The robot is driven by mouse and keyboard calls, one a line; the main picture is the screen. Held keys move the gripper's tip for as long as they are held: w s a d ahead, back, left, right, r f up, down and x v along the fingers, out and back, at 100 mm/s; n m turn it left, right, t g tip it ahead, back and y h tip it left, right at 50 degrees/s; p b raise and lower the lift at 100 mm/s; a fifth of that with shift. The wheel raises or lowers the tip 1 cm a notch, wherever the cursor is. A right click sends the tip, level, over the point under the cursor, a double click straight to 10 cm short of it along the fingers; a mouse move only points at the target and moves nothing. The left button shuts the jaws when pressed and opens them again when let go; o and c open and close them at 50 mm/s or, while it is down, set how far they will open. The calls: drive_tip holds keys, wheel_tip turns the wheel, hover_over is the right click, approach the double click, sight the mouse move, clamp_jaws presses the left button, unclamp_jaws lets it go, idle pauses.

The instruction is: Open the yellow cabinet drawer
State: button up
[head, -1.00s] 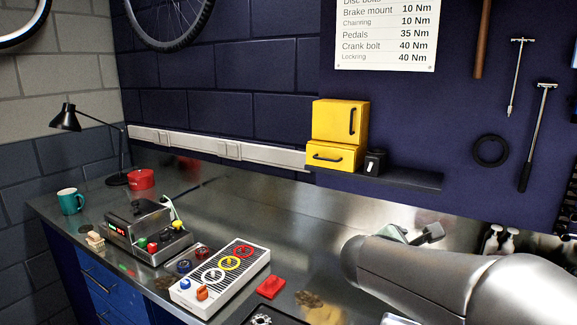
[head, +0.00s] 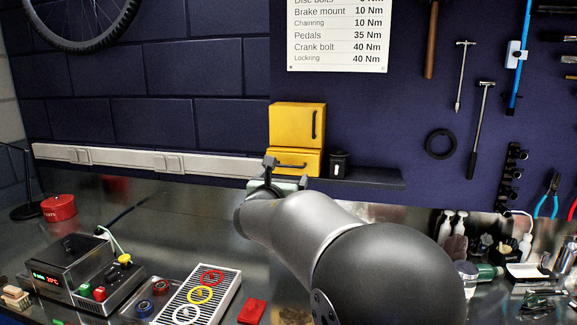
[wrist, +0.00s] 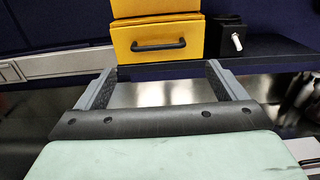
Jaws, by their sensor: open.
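The yellow cabinet (head: 297,125) stands on a dark wall shelf, with a door with a vertical black handle above and a drawer (head: 283,160) with a horizontal black handle below.
A small black box (head: 339,163) with a white switch stands right of the cabinet on the shelf (head: 370,178). A white power strip (head: 130,160) runs along the wall to the left.

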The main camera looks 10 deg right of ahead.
drive_tip(key=p, duration=0.2)
approach(288, 163)
drive_tip(key=x, duration=0.2)
drive_tip(key=d+x, duration=0.1)
drive_tip(key=x, duration=0.2)
drive_tip(key=shift+d, duration=0.15)
